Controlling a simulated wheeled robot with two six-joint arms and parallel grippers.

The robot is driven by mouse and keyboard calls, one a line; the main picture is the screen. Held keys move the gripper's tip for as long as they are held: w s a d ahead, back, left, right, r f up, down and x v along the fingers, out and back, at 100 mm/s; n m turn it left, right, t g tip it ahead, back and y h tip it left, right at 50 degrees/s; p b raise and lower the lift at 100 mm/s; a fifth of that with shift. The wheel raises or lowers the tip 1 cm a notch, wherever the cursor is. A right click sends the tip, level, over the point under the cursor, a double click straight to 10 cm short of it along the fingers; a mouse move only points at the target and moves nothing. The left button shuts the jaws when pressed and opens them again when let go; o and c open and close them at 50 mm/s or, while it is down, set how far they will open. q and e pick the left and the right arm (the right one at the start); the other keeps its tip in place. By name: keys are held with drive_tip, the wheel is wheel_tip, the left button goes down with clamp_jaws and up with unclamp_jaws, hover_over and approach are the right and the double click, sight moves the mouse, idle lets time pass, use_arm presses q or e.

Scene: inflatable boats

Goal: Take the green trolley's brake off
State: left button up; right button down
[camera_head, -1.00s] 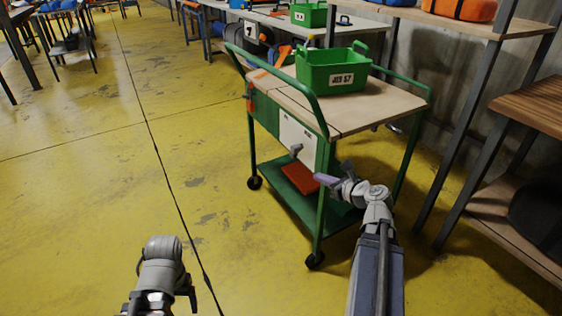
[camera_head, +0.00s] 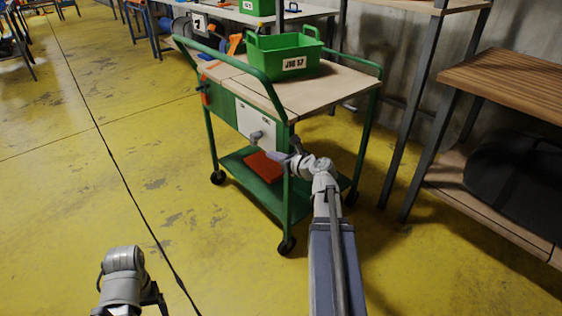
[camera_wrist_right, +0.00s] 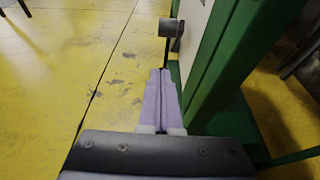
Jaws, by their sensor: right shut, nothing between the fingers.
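The green trolley (camera_head: 287,185) has a wooden top and stands on dark wheels. A grey knob or lever (camera_head: 256,136) sticks out from the white panel (camera_head: 253,121) on its side; it also shows in the wrist view (camera_wrist_right: 172,35). An orange-red piece (camera_head: 204,90) sits by the left corner post. I cannot tell which part is the brake. My right gripper (camera_head: 279,152) is shut and empty, beside the near corner post, just below and right of the grey knob. In the wrist view its fingertips (camera_wrist_right: 160,75) point toward the knob, apparently apart from it. My left gripper's fingers are out of sight.
A green bin (camera_head: 285,62) stands on the trolley's top and a red item (camera_head: 263,167) lies on its lower shelf. A wooden shelf unit (camera_head: 510,85) stands to the right. The yellow floor (camera_head: 140,160) left of the trolley is clear.

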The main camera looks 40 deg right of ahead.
sight(255, 136)
drive_tip(key=w+p, duration=0.1)
drive_tip(key=w, duration=0.5)
drive_tip(key=shift+w+a+r, duration=0.3)
drive_tip(key=shift+r, duration=0.15)
drive_tip(key=w+r+p, duration=0.1)
drive_tip(key=r+p, duration=0.1)
drive_tip(key=p, duration=0.1)
drive_tip(key=shift+w+r, duration=0.25)
drive_tip(key=shift+w, duration=0.15)
drive_tip(key=shift+s+f, duration=0.1)
drive_tip(key=shift+f, duration=0.05)
